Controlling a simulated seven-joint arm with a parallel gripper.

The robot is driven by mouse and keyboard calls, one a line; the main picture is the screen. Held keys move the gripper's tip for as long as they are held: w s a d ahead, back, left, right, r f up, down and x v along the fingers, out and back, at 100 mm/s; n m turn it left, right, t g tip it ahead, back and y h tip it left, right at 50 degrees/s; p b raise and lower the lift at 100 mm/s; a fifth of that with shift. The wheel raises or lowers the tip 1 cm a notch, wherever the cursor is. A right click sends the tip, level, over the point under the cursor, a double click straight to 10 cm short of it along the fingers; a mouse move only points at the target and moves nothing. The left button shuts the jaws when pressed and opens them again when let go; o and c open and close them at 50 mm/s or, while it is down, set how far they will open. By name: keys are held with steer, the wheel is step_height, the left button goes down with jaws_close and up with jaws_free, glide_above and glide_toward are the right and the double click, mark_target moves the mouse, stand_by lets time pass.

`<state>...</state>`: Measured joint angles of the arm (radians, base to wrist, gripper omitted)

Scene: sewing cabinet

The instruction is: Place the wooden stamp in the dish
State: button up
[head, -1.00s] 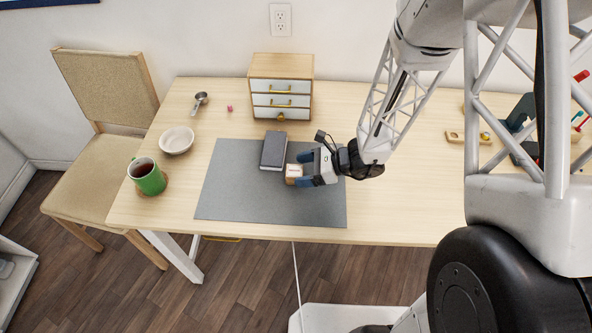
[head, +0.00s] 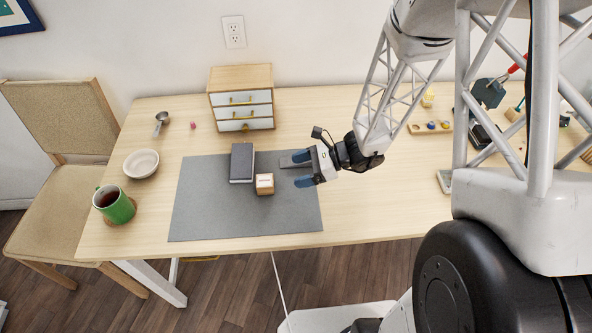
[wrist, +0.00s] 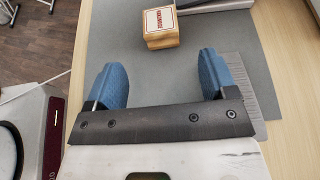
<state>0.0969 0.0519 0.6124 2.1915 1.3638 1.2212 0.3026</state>
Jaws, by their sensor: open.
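The wooden stamp (head: 264,184) is a small light-wood block with a white, red-lettered top. It sits on the grey mat (head: 205,215), just in front of a dark book. In the wrist view the stamp (wrist: 161,27) stands upright beyond my fingertips, centred between them and apart from them. The dish (head: 141,164) is a small white bowl at the left of the table and looks empty. My gripper (head: 300,171), with blue fingers, is open and empty to the right of the stamp; its open fingers also show in the wrist view (wrist: 162,72).
The dark book (head: 242,162) lies on the mat between stamp and dish. A green mug (head: 114,205) stands on a coaster in front of the dish. A small drawer cabinet (head: 241,98) is at the back. A measuring spoon (head: 161,122) and pink cube (head: 193,126) lie behind the dish.

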steer(key=shift+r, duration=0.1)
stand_by(0.7)
steer(key=s+d+r+n+t+h, duration=0.1)
steer(key=s+d+r+n+h, duration=0.3)
steer(key=r, duration=0.5)
steer(key=s+d+r+n+h, duration=0.4)
steer(key=s+r+n, duration=0.4)
steer(key=r, duration=0.2)
steer(key=s+d+r+n+t+h, duration=0.1)
steer(key=s+d+r+n+h, duration=0.3)
steer(key=s+r, duration=0.3)
step_height(320, 180, up, 3)
steer(key=shift+r+n+t+h, duration=0.2)
steer(key=shift+n+t+h, duration=0.1)
steer(key=shift+n+h, duration=0.55)
steer(key=shift+o, duration=0.5)
steer(key=shift+w, duration=0.15)
